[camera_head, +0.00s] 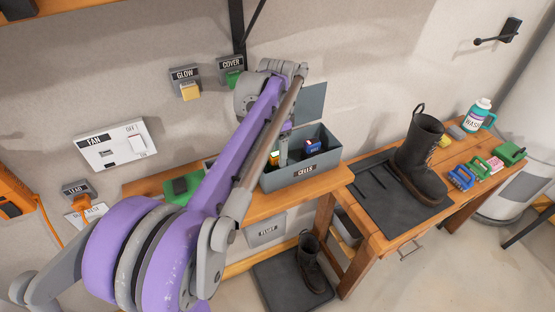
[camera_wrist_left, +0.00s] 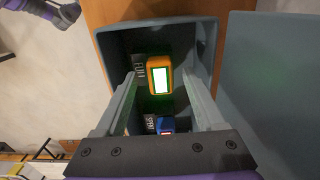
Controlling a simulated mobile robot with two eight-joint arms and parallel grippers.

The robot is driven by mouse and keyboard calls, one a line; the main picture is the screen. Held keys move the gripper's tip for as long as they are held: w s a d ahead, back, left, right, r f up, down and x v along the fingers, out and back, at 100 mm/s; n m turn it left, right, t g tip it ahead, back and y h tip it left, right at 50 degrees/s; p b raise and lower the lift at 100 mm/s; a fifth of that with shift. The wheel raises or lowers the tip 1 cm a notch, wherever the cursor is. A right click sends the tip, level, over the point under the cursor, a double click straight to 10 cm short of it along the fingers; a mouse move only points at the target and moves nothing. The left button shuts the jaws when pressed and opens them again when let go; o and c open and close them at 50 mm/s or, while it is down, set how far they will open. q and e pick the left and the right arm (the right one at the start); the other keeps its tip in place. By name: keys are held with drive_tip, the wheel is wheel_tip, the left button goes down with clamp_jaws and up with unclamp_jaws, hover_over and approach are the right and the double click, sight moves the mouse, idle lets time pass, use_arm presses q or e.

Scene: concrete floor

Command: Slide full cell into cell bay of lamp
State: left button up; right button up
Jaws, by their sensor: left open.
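The full cell (camera_wrist_left: 159,77) is orange with a bright, green-glowing face. It sits in the cells box (camera_head: 305,176), beside a label reading FULL, and shows small in the head view (camera_head: 274,157). A blue cell (camera_wrist_left: 166,125) with a red mark lies in the same box and shows in the head view (camera_head: 313,146). My left gripper (camera_wrist_left: 160,80) is open inside the box, its fingers on either side of the orange cell. I cannot tell if they touch it. I cannot clearly identify the lamp; a green and dark object (camera_head: 182,187) lies on the bench left of the box.
The box's raised lid (camera_head: 310,103) stands behind it. A boot (camera_head: 420,150) stands on a dark mat on the right bench, near several small coloured items and a wash bottle (camera_head: 479,115). GLOW (camera_head: 186,78) and COVER labels hang on the wall.

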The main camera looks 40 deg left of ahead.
use_arm(q)
drive_tip(key=shift+w+r+p, duration=0.1)
drive_tip(key=shift+r+p, duration=1.05)
drive_tip(key=shift+r, duration=1.45)
drive_tip(key=shift+r+p, duration=0.75)
drive_tip(key=shift+r, duration=0.9)
use_arm(e)
drive_tip(key=w+r, duration=0.3)
drive_tip(key=r, duration=0.3)
drive_tip(key=shift+w+t, duration=0.2)
drive_tip(key=shift+t, duration=0.1)
use_arm(q)
drive_tip(key=shift+f, duration=0.1)
use_arm(e)
drive_tip(key=shift+s, duration=0.1)
